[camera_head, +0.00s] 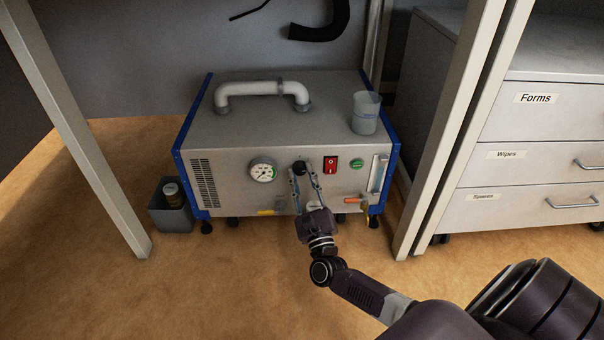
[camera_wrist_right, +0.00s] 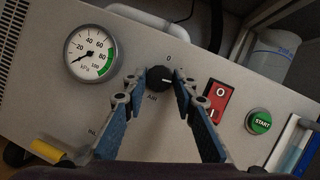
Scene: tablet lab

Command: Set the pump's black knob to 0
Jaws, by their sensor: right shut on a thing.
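The pump (camera_head: 270,120) is a grey metal box with blue edges, standing on the floor under the bench. Its black knob (camera_head: 301,166) sits on the front panel between the gauge and the red switch. In the right wrist view the knob (camera_wrist_right: 159,79) has a "0" printed above it and "AIR" below it. A small pale mark on the knob seems to point to the right, away from the "0". My right gripper (camera_head: 304,178) is shut on the knob, one finger on each side; its fingers also show in the wrist view (camera_wrist_right: 160,88). My left gripper is out of view.
The gauge (camera_wrist_right: 91,54) has its needle low on the scale. Right of the knob are a red switch (camera_wrist_right: 217,100) and a green START button (camera_wrist_right: 259,121). A cup (camera_head: 365,113) stands on the pump. A bench leg (camera_head: 436,170) and drawers (camera_head: 530,155) are on the right.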

